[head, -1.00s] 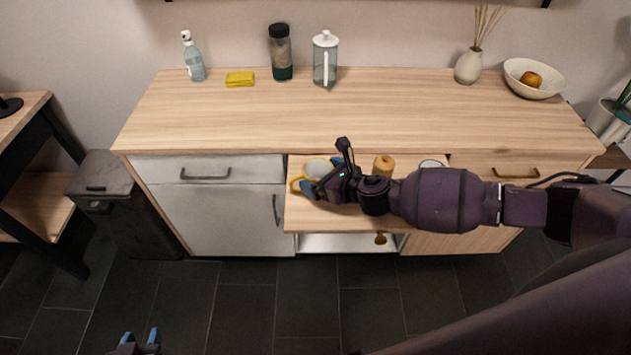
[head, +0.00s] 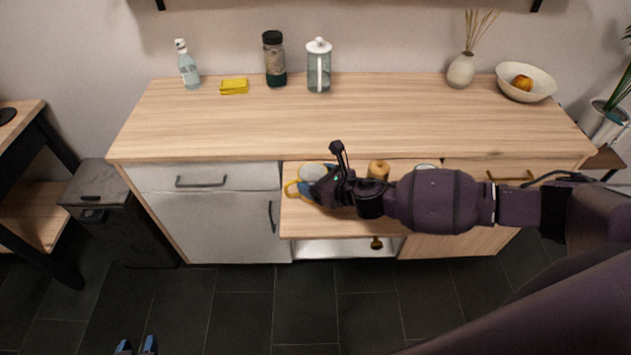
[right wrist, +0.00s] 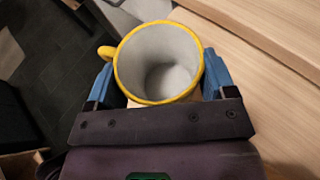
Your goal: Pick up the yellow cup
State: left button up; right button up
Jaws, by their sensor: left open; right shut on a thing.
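The yellow cup (head: 293,188) stands at the left end of a pulled-out wooden shelf or drawer (head: 300,222) below the counter. In the right wrist view the cup (right wrist: 126,85) has a yellow rim and handle and a pale grey, empty inside. My right gripper (head: 312,184) is shut on the cup, with one blue finger on each side of it, as the right wrist view shows (right wrist: 158,84). The arm hides part of the cup in the head view. My left gripper (head: 136,345) is open and empty above the floor at the bottom left.
A wooden pepper mill or similar turned object (head: 378,170) and a pale round item (head: 427,164) stand close behind my right arm. The counter (head: 350,125) overhangs behind, with bottles, a yellow sponge (head: 234,86) and a bowl (head: 513,92) at its back.

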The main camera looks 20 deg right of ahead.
notch_tip(320, 180, up, 20)
jog(key=p, duration=0.3)
jog(key=shift+f, duration=0.25)
